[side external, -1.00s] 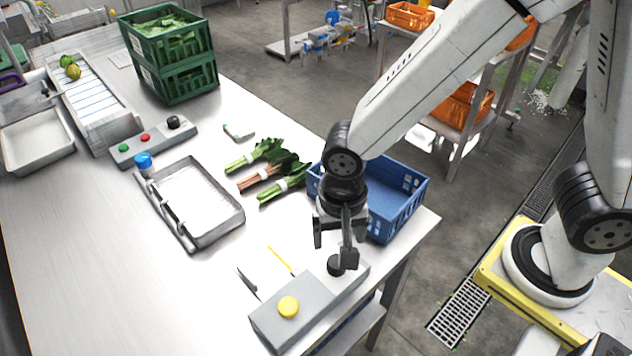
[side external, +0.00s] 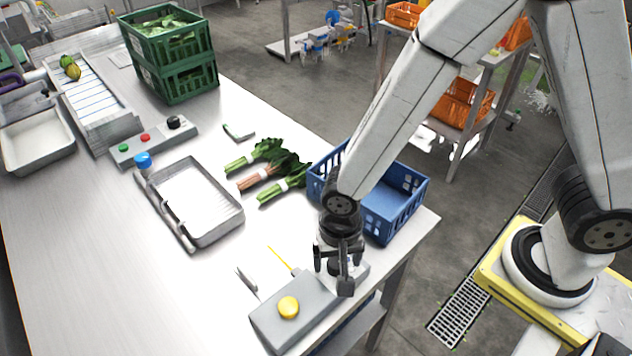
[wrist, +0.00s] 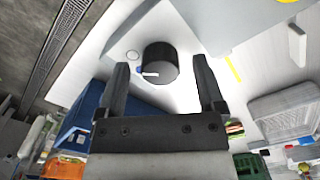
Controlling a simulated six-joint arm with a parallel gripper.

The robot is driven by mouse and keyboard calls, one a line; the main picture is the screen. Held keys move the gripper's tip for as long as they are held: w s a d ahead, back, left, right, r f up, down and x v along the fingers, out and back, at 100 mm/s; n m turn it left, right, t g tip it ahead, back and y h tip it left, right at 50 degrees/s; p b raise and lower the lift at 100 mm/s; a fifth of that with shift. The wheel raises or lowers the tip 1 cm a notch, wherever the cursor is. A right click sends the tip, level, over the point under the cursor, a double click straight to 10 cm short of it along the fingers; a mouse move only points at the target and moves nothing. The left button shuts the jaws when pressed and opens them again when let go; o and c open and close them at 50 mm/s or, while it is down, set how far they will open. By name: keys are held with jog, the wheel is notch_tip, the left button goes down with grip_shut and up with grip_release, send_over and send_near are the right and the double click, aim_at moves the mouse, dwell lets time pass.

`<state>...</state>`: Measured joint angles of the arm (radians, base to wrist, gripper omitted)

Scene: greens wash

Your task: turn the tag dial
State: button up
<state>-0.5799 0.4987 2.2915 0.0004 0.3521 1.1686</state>
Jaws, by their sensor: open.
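In the wrist view the dial (wrist: 161,60) sits between my fingers, with a white pointer mark toward the left. My gripper (side external: 332,274) points down over the dial, its fingers open on either side. In the wrist view my gripper (wrist: 159,66) shows gaps between both fingers and the dial. In the side view the fingers partly hide the dial.
A blue crate (side external: 408,217) stands close behind my gripper. Bunched greens (side external: 284,189) and a metal tray (side external: 232,219) lie farther left. A yellow strip (side external: 280,257) and a small dark-and-grey tool (side external: 246,279) lie beside the box. The table's front left is clear.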

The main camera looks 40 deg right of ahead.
jog(key=shift+f, duration=0.2)
grip_shut()
dwell(0.3)
jog(key=shift+n, duration=0.5)
jog(key=n, duration=0.3)
jog(key=shift+n, duration=2.5)
